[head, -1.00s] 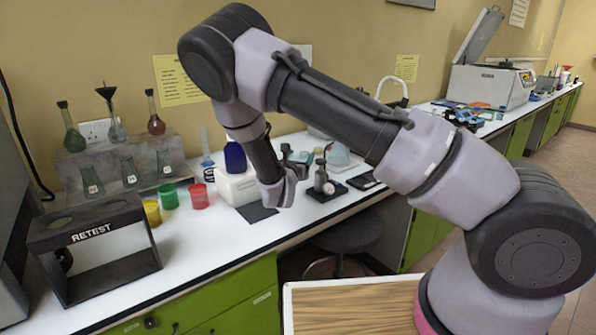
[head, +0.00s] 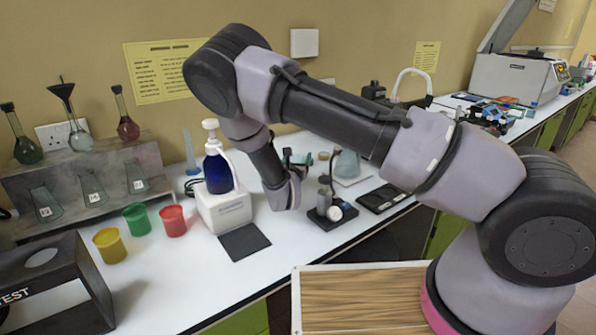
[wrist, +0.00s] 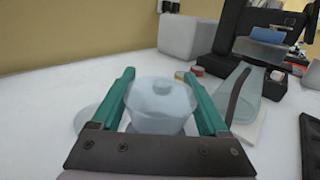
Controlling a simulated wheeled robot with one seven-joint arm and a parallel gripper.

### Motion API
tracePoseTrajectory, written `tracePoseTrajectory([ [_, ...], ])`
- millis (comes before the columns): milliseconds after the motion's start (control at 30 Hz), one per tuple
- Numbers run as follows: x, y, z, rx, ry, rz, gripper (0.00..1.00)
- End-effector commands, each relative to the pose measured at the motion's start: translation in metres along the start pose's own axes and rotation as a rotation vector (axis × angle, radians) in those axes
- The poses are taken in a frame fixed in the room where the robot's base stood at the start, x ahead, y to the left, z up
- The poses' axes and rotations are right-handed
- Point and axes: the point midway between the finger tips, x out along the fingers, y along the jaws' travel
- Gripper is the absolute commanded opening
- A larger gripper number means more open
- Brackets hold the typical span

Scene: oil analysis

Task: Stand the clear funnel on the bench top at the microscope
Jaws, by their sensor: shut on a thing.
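My gripper (wrist: 165,108) has its two teal fingers on either side of a pale, see-through piece with a small knob on top, which I take to be the clear funnel (wrist: 160,99). It is shut on this piece; the white bench top lies beyond and below. Its lower part is hidden by the gripper's dark crossbar.
A conical flask (head: 347,164) stands on a pale base, right of my gripper. A blue bottle (head: 217,173) stands left on a white box.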

Motion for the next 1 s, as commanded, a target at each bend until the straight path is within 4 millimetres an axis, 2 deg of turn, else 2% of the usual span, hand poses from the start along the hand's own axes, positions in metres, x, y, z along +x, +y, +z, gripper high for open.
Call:
tracePoseTrajectory([
  [167, 0.001, 0.000, -0.013, 0.000, -0.001, -0.001, 0.22],
  [400, 0.000, 0.000, -0.043, 0.001, -0.001, 0.000, 0.22],
  [733, 0.000, 0.000, -0.046, 0.002, -0.001, 0.000, 0.22],
  [767, 0.000, 0.000, -0.046, 0.002, -0.001, 0.000, 0.81],
  [800, 0.000, 0.000, -0.045, 0.003, -0.001, 0.000, 0.97],
  [833, 0.000, 0.000, -0.045, 0.003, -0.001, 0.000, 1.00],
  [1000, 0.000, 0.000, -0.045, 0.002, -0.001, 0.000, 1.00],
])
